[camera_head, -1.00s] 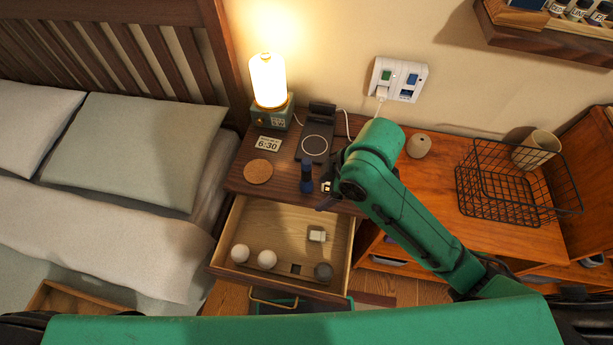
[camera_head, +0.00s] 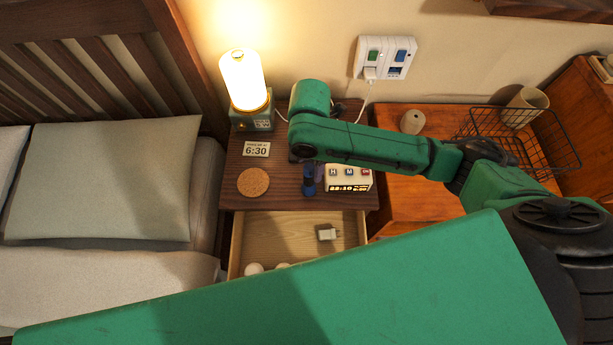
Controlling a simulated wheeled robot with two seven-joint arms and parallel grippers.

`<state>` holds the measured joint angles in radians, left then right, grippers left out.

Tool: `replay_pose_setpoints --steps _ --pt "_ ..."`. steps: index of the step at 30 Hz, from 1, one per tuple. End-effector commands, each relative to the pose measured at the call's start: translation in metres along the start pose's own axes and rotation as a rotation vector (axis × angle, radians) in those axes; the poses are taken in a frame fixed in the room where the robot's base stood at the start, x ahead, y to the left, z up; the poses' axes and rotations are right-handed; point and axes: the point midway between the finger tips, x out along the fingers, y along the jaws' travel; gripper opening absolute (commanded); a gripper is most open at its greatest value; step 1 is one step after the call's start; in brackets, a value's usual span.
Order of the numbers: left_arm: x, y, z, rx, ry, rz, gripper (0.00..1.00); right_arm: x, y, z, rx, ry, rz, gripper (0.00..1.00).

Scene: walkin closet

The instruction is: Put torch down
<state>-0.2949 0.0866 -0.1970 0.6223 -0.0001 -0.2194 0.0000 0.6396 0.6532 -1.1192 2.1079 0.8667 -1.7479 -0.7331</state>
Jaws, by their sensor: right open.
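The torch (camera_head: 309,181), a small dark blue cylinder, stands upright on the dark wooden nightstand (camera_head: 285,194), near its front edge. My right gripper (camera_head: 306,160) is open. It is mostly hidden under my green right wrist, just behind and above the torch; whether it touches the torch is hard to tell. My left gripper is not in view.
A digital clock (camera_head: 348,179) stands right of the torch. A cork coaster (camera_head: 254,182), a 6:30 card (camera_head: 256,149) and a lit lamp (camera_head: 245,85) are to the left. The drawer (camera_head: 285,226) below is open, with a white plug (camera_head: 327,232) inside.

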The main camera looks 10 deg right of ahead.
Motion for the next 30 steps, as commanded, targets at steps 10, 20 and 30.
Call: replay_pose_setpoints --steps 10,20,30 --pt "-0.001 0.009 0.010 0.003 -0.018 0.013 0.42 0.060 0.000 0.004 0.003 0.001 -0.001 0.72" --pt "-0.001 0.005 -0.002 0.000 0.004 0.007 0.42 0.091 0.001 0.006 -0.001 0.000 0.004 0.72" --pt "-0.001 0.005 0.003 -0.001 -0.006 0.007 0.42 0.091 0.001 0.006 0.000 0.001 0.004 0.00"
